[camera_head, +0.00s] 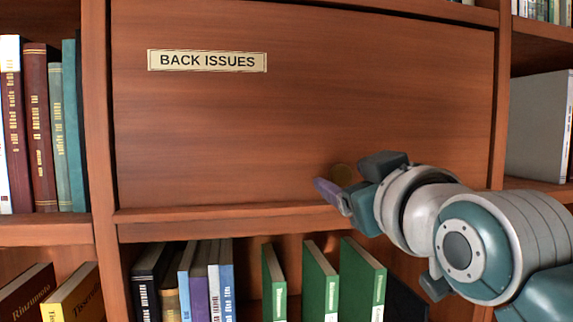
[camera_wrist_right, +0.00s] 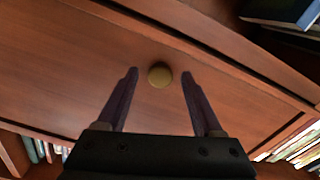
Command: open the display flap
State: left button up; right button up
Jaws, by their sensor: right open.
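The display flap (camera_head: 290,120) is a closed reddish-brown wooden panel with a "BACK ISSUES" label (camera_head: 207,61) at its upper left. A round brass knob (camera_head: 342,174) sits near its lower edge, partly hidden by my right gripper in the head view. My right gripper (camera_head: 345,180) is open in front of the flap's lower right part. In the right wrist view, the knob (camera_wrist_right: 160,75) lies between and slightly beyond the two fingertips, with gaps on both sides. I cannot tell how far the fingers are from the panel. My left gripper is not in view.
Below the flap, a ledge (camera_head: 220,216) tops a shelf with several books, including green ones (camera_head: 320,282). Book shelves flank the flap on the left (camera_head: 40,130), and a grey box-like item (camera_head: 538,125) stands at right. The space before the flap's left part is clear.

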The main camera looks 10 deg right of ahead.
jog(key=shift+w, duration=0.4)
grip_shut()
dwell(0.4)
dwell(0.9)
